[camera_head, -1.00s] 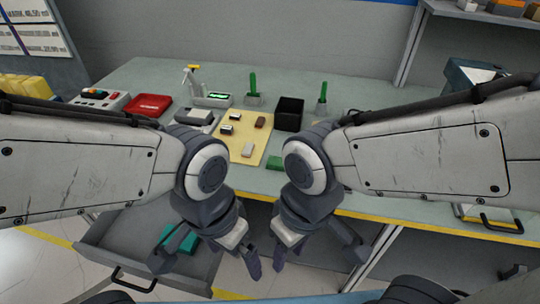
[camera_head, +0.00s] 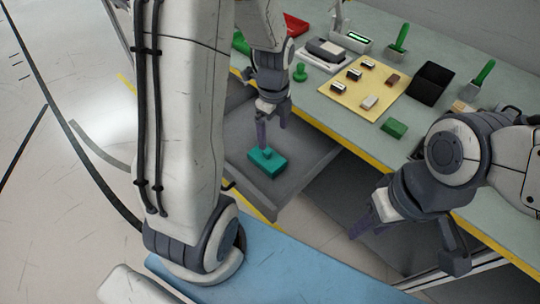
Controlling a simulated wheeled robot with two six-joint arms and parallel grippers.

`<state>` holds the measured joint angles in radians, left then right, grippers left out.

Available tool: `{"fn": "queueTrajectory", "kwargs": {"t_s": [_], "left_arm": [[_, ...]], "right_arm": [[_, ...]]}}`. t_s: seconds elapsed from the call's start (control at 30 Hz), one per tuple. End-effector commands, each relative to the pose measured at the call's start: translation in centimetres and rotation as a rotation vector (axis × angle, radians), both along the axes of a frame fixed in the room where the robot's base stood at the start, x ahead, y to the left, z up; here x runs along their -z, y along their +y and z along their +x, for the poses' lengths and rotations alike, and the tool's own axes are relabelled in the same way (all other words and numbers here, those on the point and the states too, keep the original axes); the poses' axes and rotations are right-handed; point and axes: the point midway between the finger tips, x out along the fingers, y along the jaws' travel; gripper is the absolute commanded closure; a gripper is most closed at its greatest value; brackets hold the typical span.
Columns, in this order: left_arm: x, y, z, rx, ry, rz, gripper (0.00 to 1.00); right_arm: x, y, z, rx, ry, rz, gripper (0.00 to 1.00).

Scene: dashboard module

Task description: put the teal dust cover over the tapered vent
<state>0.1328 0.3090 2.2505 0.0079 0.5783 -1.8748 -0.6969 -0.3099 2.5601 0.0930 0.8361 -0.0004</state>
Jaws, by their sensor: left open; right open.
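The teal dust cover (camera_head: 270,165) is a small block with a raised part on top, lying in the open grey drawer (camera_head: 300,180) below the table. My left gripper (camera_head: 272,138) points down right over it, open, with one fingertip close to its top. I cannot tell whether they touch. My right gripper (camera_head: 410,242) is open and empty in front of the table's edge, at the right. I cannot single out the tapered vent with certainty among the small parts on the table.
A yellow mat (camera_head: 379,108) with several small blocks lies on the table. Near it are a green block (camera_head: 394,127), a black bin (camera_head: 433,83), a green knob (camera_head: 300,73) and green-handled pieces in holders (camera_head: 396,52). The drawer walls surround the cover.

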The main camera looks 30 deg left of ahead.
Motion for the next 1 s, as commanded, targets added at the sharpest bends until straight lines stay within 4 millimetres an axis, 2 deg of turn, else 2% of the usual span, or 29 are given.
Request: {"fn": "queueTrajectory", "kwargs": {"t_s": [0.03,0.1,0.2,0.4,0.67,0.9,1.0], "left_arm": [[1.0,1.3,0.2,0.035,0.004,0.002,0.0],[1.6,2.3,0.4,0.08,0.004,0.003,0.0],[2.4,2.9,0.5,0.115,0.007,0.004,0.0],[5.4,2.8,0.5,0.123,0.009,0.003,0.0],[7.6,2.7,0.4,0.122,0.007,0.003,0.0],[11.1,2.1,0.2,0.122,0.009,0.003,0.0],[12.1,2.2,0.2,0.121,0.007,0.004,0.0]], "right_arm": [[0.4,0.0,0.0,0.0,0.0,0.0,0.55],[0.4,0.0,0.0,0.0,0.0,0.0,0.55],[0.6,0.0,0.0,0.0,0.0,0.0,0.55],[0.9,0.0,0.0,0.0,0.0,0.0,0.55],[1.0,0.0,0.0,0.0,0.0,0.0,0.55],[1.1,0.0,0.0,0.0,0.0,0.0,0.55],[1.2,0.0,0.0,0.0,0.0,0.0,0.55]]}}
